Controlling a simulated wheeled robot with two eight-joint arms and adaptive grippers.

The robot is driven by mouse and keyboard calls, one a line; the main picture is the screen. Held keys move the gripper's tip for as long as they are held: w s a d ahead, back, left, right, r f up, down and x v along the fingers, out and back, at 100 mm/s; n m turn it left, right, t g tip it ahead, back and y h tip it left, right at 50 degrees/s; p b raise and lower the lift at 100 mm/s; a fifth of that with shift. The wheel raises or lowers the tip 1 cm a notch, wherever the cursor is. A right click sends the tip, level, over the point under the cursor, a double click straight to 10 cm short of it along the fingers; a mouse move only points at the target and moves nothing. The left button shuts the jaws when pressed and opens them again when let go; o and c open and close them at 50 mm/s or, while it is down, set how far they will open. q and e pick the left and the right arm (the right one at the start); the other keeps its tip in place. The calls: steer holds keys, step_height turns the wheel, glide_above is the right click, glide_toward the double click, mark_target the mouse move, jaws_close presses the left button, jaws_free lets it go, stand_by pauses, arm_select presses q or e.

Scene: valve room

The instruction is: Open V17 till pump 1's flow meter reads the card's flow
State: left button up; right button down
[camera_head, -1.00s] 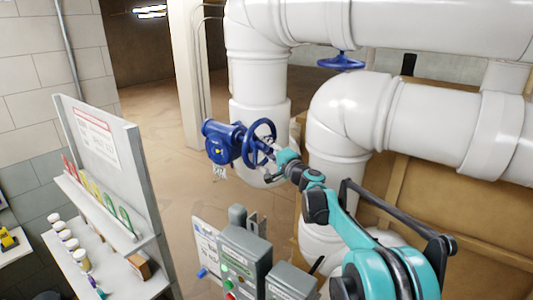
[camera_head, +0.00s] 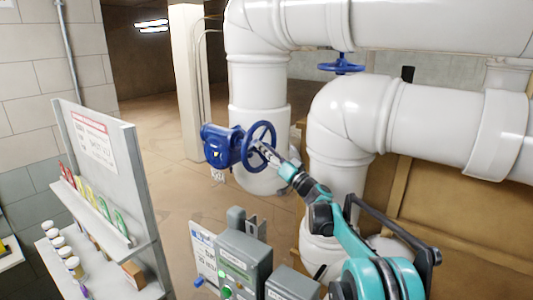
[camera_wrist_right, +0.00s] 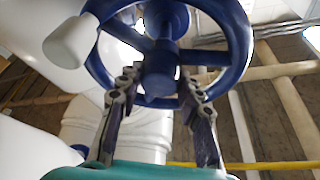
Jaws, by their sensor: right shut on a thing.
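A blue valve (camera_head: 222,147) with a gearbox body and a blue handwheel (camera_head: 260,144) stands in front of the white vertical pipe. A small tag (camera_head: 217,175) hangs under it, too small to read. My right gripper (camera_head: 262,150) is at the handwheel, shut on it. In the right wrist view the fingers (camera_wrist_right: 158,84) stand on either side of the handwheel's hub and lower rim (camera_wrist_right: 238,45), with a white knob (camera_wrist_right: 70,41) at the upper left. A printed sheet (camera_head: 94,140) on the grey board is unreadable. My left gripper is not in view.
A second blue handwheel (camera_head: 341,64) sits on the upper white pipe. Thick white pipes (camera_head: 420,115) fill the right. A shelf board (camera_head: 147,200) with jars stands left. Open floor (camera_head: 175,215) lies between.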

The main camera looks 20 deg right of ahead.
steer(key=shift+f+n+g+y, duration=0.15)
steer(key=shift+n+y, duration=0.2)
steer(key=shift+n, duration=0.45)
steer(key=shift+n+g+y, duration=0.15)
steer(key=shift+n+y, duration=0.2)
steer(key=shift+n, duration=0.45)
steer(key=c, duration=1)
jaws_free()
steer(key=v, duration=1.2)
steer(key=shift+w, duration=0.1)
